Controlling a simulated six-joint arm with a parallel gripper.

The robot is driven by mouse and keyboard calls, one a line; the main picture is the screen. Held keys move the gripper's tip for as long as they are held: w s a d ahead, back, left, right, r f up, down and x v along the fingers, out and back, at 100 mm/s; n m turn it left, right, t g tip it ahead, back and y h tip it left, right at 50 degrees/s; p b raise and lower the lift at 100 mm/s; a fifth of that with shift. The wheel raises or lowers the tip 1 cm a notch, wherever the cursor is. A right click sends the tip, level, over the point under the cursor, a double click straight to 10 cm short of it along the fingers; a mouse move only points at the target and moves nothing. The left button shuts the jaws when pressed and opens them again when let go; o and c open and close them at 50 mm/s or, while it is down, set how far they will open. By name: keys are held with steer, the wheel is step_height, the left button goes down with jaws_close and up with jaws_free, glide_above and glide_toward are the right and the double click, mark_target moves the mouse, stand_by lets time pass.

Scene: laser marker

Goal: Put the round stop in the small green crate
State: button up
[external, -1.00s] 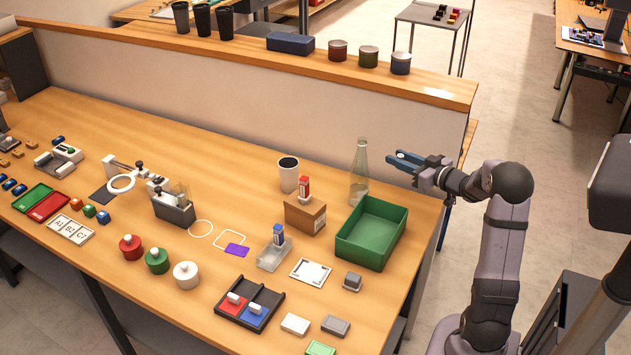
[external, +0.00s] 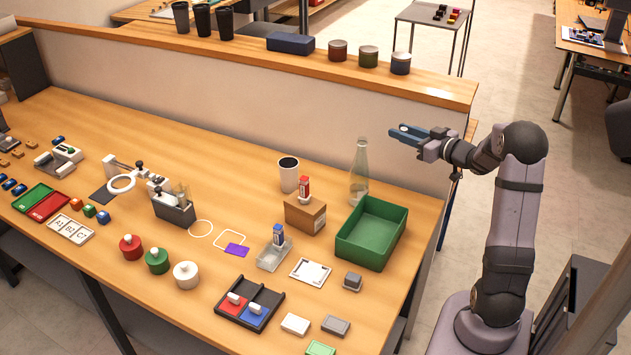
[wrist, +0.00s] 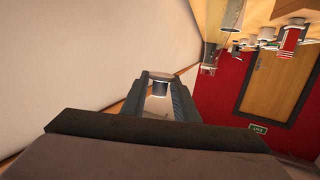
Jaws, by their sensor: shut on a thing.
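The green crate (external: 345,249) stands open on the bench at the right, below and in front of my gripper. Its visible inside looks empty.
A clear bottle (external: 359,180) stands just behind the crate. A cardboard box (external: 306,215) with a red-topped piece stands left of it. A small grey block (external: 352,281) lies in front. The divider wall (external: 260,105) runs behind, with cans (external: 369,58) on its ledge.

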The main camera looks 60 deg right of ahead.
steer(key=b, duration=1.3)
glide_above(394, 200)
step_height(394, 200, down, 13)
steer(key=shift+f, duration=0.1)
steer(key=shift+f, duration=4.8)
steer(key=shift+f, duration=0.2)
steer(key=o, duration=1.1)
